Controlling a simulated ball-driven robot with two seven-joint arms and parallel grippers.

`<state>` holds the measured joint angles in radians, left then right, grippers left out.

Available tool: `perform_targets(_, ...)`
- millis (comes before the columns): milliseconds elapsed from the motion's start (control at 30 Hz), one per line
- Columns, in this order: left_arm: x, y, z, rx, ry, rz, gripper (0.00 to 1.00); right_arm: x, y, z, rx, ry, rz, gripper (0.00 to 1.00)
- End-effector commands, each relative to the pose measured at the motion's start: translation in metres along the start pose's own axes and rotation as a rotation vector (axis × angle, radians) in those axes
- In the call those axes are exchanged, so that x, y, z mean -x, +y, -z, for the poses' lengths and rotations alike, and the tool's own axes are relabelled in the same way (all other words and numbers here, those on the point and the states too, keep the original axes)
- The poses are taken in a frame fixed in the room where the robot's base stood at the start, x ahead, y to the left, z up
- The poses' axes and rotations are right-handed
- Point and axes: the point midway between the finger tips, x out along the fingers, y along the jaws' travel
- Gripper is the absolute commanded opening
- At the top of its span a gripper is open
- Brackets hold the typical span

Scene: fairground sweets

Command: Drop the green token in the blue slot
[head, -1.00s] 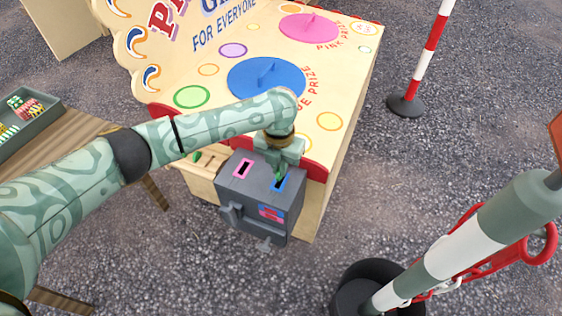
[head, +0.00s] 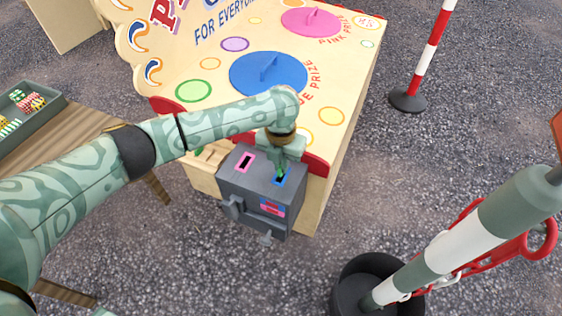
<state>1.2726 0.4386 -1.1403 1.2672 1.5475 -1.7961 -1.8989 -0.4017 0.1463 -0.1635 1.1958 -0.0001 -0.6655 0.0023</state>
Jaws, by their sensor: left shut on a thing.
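The grey metal box (head: 255,190) stands against the front of the fairground stall. Its top has a slot with a blue frame (head: 288,179) on the right and a slot with a pink frame (head: 245,161) on the left. My left gripper (head: 283,170) points down right over the blue slot, shut on a small green token (head: 281,173). The token is at the slot's opening. The gripper covers part of it, and I cannot tell how far in it is. My right gripper is not in view.
The cream stall board (head: 210,70) with a blue disc (head: 268,73) and pink disc (head: 311,21) rises behind the box. Striped posts (head: 427,60) stand right, over open gravel.

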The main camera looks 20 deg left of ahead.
Motion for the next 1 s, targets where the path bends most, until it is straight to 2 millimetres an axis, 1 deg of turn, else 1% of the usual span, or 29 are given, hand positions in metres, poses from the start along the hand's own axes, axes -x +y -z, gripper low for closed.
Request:
perform_targets(267,-0.001,0.000,0.000,0.000,0.001,0.001,0.00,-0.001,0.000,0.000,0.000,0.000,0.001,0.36)
perform_targets(800,-0.013,-0.001,0.000,0.000,0.001,0.002,0.00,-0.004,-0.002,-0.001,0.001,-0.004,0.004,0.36)
perform_targets(1000,-0.014,0.000,0.000,0.000,0.001,0.001,0.00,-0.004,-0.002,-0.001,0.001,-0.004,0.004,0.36)
